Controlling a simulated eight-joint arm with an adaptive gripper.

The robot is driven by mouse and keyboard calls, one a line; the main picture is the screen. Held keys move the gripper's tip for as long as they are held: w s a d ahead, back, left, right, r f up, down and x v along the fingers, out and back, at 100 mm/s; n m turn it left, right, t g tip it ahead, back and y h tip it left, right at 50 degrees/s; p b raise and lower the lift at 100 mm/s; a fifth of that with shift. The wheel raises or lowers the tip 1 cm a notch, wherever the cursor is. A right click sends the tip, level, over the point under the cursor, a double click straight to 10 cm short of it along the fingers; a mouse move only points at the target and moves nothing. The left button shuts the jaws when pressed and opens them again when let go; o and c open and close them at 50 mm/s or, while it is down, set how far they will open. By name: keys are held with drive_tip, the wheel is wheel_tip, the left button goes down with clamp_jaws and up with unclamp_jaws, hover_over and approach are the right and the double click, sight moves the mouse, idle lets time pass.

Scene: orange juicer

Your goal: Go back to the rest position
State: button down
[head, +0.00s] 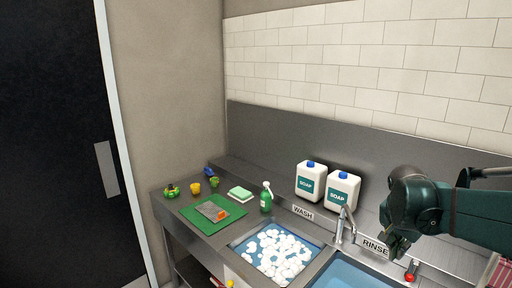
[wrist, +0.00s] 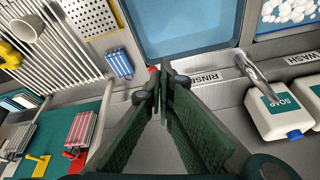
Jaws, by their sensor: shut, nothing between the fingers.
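My gripper (head: 394,246) hangs at the right in the head view, above the counter by the RINSE label (head: 375,247). In the wrist view my gripper (wrist: 163,92) has its two green fingers brought together at the tips, with nothing between them. Behind the fingertips lies the grey counter edge of the rinse basin (wrist: 190,28). My dark green arm reaches in from the right in the head view. The fingers hide part of the counter below them.
The foamy wash basin (head: 272,255), a faucet (head: 342,228) and two white soap jugs (head: 309,182) stand left of my gripper.

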drive_tip(key=s+a+f+n+t+y+b, duration=0.1)
drive_tip(key=s+a+n+t, duration=0.1)
drive_tip(key=s+a+n, duration=0.4)
drive_tip(key=s+a+f+n+t+y+b, duration=0.1)
drive_tip(key=s+a+f+n+t+y, duration=0.1)
drive_tip(key=s+a+n, duration=0.4)
drive_tip(key=s+a, duration=0.4)
drive_tip(key=a, duration=0.6)
drive_tip(key=shift+a+t+b, duration=0.3)
drive_tip(key=shift+b, duration=0.05)
drive_tip(key=shift+f, duration=0.1)
idle(0.4)
